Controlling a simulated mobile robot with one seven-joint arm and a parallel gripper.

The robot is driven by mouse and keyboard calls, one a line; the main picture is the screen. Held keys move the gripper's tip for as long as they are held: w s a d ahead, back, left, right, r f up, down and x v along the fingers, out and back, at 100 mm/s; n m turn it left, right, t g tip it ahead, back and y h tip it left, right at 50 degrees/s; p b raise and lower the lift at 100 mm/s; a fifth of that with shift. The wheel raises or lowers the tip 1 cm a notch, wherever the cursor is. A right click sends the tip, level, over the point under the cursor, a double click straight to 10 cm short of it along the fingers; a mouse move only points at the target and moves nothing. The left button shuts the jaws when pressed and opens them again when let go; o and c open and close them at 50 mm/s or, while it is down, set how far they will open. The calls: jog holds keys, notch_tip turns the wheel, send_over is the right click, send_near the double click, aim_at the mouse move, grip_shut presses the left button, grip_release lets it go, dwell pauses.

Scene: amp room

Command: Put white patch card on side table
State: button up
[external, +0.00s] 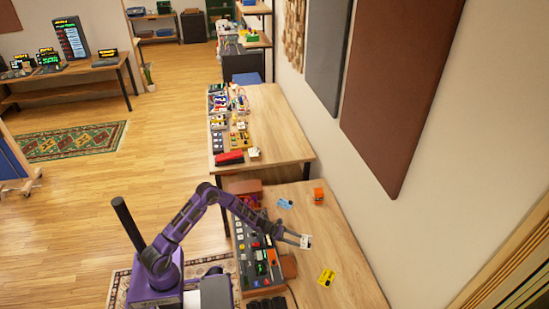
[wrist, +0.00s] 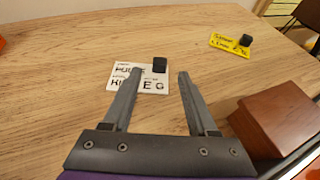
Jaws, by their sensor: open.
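A white patch card (wrist: 122,72) with black lettering and a small black block on it lies flat on the near wooden table (external: 345,272). It also shows in the external view (external: 306,242), right at my gripper (external: 298,239). In the wrist view my gripper (wrist: 156,77) is open, with its fingers pointing toward the card and nothing held. The left finger overlaps part of the card, and the right fingertip appears just past its right edge. I cannot tell the height of the fingers above the card. Which table is the side table is not clear.
A yellow card (external: 326,277) and a brown wooden block (wrist: 283,120) lie to the right in the wrist view. A blue card (external: 285,203), an orange box (external: 318,196) and a long control console (external: 258,255) share this table. A cluttered second table (external: 275,125) stands beyond.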

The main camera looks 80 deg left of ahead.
jog(key=v, duration=0.5)
dwell(0.3)
